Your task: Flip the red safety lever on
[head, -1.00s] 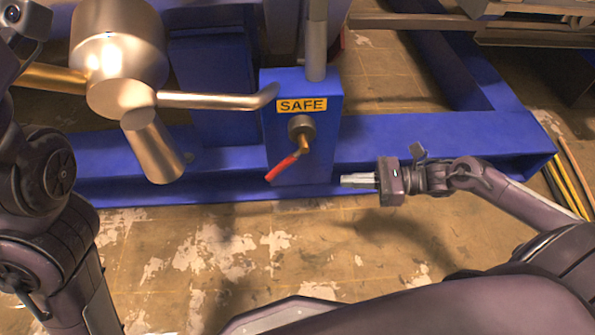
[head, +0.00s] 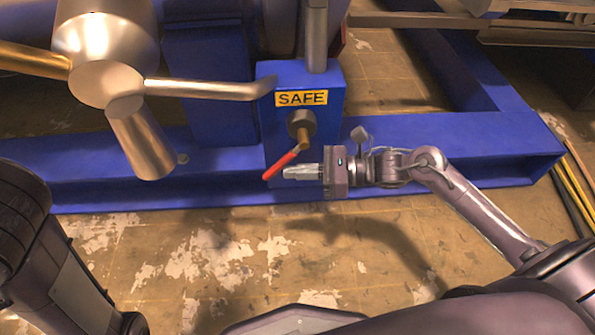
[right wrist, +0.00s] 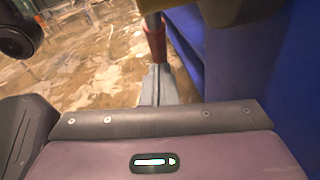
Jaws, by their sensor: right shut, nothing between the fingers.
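The red safety lever (head: 281,165) hangs down and to the left from a brass fitting (head: 303,135) on a blue box (head: 267,115) under a yellow "SAFE" label (head: 301,98). My right gripper (head: 287,173) is shut and empty, its fingertips pointing left, right beside the lever's red handle. In the right wrist view the shut fingers (right wrist: 157,85) point at the red handle (right wrist: 155,38), close to its end; whether they touch I cannot tell. My left gripper is not in view; only my left arm shows at the left edge.
A metal vessel with pipes (head: 105,50) stands at the upper left, one pipe reaching toward the box. A blue frame beam (head: 420,150) runs behind my right gripper. The worn floor (head: 200,265) in front is clear.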

